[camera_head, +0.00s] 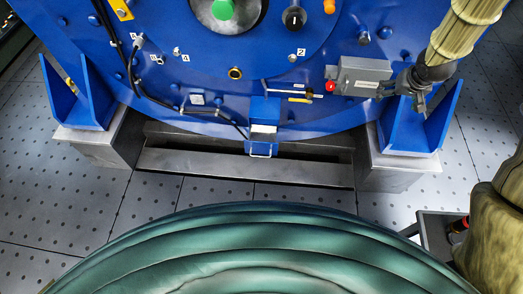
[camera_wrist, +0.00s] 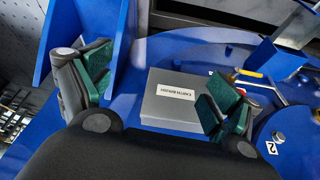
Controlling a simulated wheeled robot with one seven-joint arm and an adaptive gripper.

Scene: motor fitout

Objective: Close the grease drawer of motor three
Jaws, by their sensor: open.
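The grease drawer (camera_head: 261,149) is a small blue box with a metal handle, low on the blue motor (camera_head: 210,90) in the head view. It stands out from its blue housing (camera_head: 265,108), and a pale inside shows between the two. My gripper (camera_head: 418,100) is up and to the right of the drawer, apart from it, beside the right blue bracket. In the wrist view my gripper (camera_wrist: 158,88) is open and empty, its two green-padded fingers spread over a grey labelled box (camera_wrist: 168,112). A blue part at the top right there may be the drawer; I cannot tell.
The grey box (camera_head: 363,77) with a red button lies between my gripper and the drawer housing. A yellow-handled lever (camera_head: 300,99) is beside the housing. Blue brackets (camera_head: 430,130) on grey blocks flank the motor. Perforated floor (camera_head: 215,191) lies open in front.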

